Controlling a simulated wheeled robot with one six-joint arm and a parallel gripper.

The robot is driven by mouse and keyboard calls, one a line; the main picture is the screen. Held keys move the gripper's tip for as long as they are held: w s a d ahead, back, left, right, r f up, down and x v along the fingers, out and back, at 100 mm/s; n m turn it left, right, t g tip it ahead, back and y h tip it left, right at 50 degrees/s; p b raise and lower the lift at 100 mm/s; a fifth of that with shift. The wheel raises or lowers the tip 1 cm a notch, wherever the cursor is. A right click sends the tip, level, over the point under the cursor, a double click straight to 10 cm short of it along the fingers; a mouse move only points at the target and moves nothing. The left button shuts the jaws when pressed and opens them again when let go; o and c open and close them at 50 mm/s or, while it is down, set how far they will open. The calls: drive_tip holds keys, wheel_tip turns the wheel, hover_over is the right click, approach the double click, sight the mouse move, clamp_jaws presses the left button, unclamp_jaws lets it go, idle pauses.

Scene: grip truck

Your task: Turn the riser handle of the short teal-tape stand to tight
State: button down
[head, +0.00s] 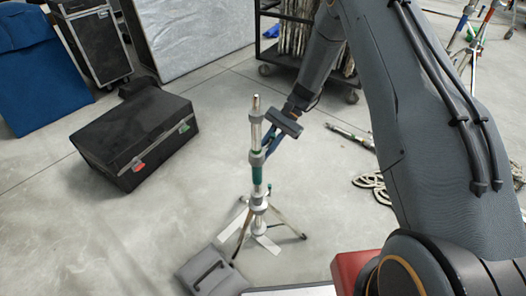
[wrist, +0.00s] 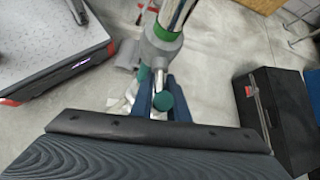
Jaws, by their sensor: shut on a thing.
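The short stand (head: 257,125) stands upright on the floor with its legs spread, a silver column with grey collars. Teal tape (head: 257,174) wraps its lower column. My gripper (head: 268,150) reaches in from the right at the upper collar (head: 257,157). In the wrist view, the blue fingers (wrist: 162,96) are shut on the riser handle, whose round teal end (wrist: 163,101) shows between them. The grey collar (wrist: 160,42) is just beyond, with a green band on it. The handle is mostly hidden in the head view, so its tightness cannot be told.
A grey bag (head: 210,272) lies by the stand's feet. A black case (head: 135,135) is on the floor to the left, and a loaded cart (head: 300,35) stands behind. A pole (head: 348,136) and coiled rope (head: 375,186) lie at right.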

drive_tip(key=shift+s, duration=0.1)
idle(0.5)
drive_tip(key=c, duration=1.7)
unclamp_jaws()
drive_tip(key=shift+d, duration=0.1)
drive_tip(key=shift+c, duration=0.2)
